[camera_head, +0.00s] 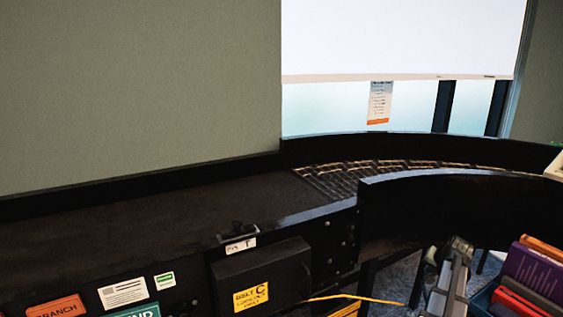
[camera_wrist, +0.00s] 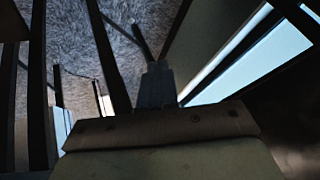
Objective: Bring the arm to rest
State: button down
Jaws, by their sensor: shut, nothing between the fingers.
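My gripper (camera_wrist: 157,72) shows at the middle of the wrist view, its dark fingers together with nothing between them. It is apart from anything I can make out there. Grey carpet (camera_wrist: 120,45) lies beyond the fingertips. In the head view, a grey mechanical part (camera_head: 448,280) stands at the lower right, left of a crate of books; I cannot tell whether it is part of my arm.
A dark belt conveyor (camera_head: 130,215) runs into a curved roller section (camera_head: 350,175) with black side walls (camera_head: 460,215). A box with a yellow label (camera_head: 252,298) sits on its near side. Books (camera_head: 540,270) fill a crate at the lower right. Dark posts (camera_wrist: 105,50) flank the gripper.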

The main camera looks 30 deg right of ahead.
jog(key=s+a+f+n+g+y, duration=0.1)
jog(key=a+f+n+g+y, duration=0.25)
jog(key=a+f, duration=1.25)
jog(key=s+a+f+n+g+y, duration=0.2)
jog(key=a+f+n+y, duration=0.15)
jog(key=a+f, duration=1.15)
jog(key=s+a+f+n+g+y, duration=0.1)
jog(key=s+a+f+n+g, duration=0.1)
jog(key=s+a+f, duration=0.55)
jog(key=s+a+f+n+g+y, duration=0.1)
jog(key=s+a+f+n+g, duration=0.25)
jog(key=a, duration=0.75)
jog(key=s+a+h, duration=0.2)
jog(key=a, duration=0.6)
jog(key=s+a+g+h, duration=0.1)
jog(key=s+a+h, duration=0.1)
jog(key=a, duration=0.6)
jog(key=shift+s+a+f+n+g+h, duration=0.3)
jog(key=shift+a+f+n+h, duration=0.1)
jog(key=shift+h, duration=0.1)
